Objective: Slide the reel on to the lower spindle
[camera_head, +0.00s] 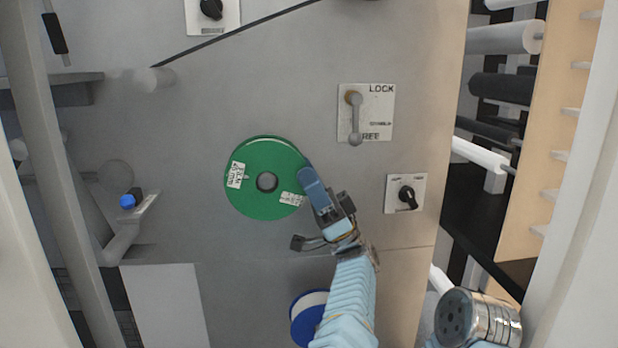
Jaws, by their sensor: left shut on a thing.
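A green reel (262,202) with white labels faces me in front of the grey panel, in the middle of the head view. Its round centre shows grey; I cannot tell whether a spindle is in it or whether the reel touches the panel. My left gripper (312,188) is shut on the reel's right rim, its arm reaching up from the bottom. I cannot make out the lower spindle; the reel may hide it. My right gripper is not in view.
The grey panel (230,105) carries a LOCK/FREE lever (354,118) and a black knob (407,196) right of the reel. A blue and white reel (304,318) sits below, partly behind my arm. Rollers (502,87) stand at the right. A blue-tipped part (128,201) is at left.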

